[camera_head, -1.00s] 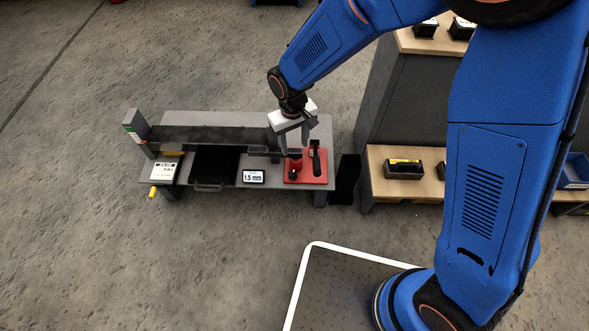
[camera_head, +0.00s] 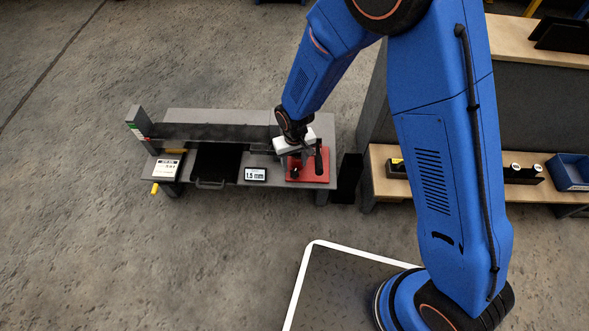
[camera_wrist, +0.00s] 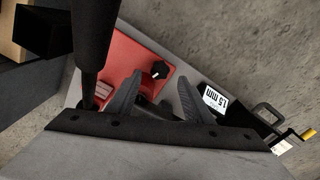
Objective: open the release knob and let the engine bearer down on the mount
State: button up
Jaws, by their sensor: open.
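The red panel (camera_head: 312,178) is at the right end of the grey bench. It carries a small black knob (camera_head: 295,172) and an upright black lever (camera_head: 319,159). In the wrist view the knob (camera_wrist: 160,70) has a white mark and lies just past and between my fingertips, seemingly apart from them. My gripper (camera_head: 303,156) is low over the panel; its two fingers are spread and empty in the wrist view (camera_wrist: 160,80). The black lever (camera_wrist: 95,40) stands close beside the left finger. A long dark beam (camera_head: 205,131), perhaps the engine bearer, lies along the bench's back.
A display (camera_head: 255,174) reads 1.5 mm. A yellow crank handle (camera_head: 155,188) and a white label plate (camera_head: 167,166) are at the bench's left. A wooden-topped shelf (camera_head: 400,185) with black items and a blue bin (camera_head: 570,171) stands right.

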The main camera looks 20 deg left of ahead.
aim_at(294, 172)
jog(key=shift+f, duration=2.3)
jog(key=c, duration=1.1)
jog(key=shift+n, duration=0.8)
jog(key=o, duration=1.1)
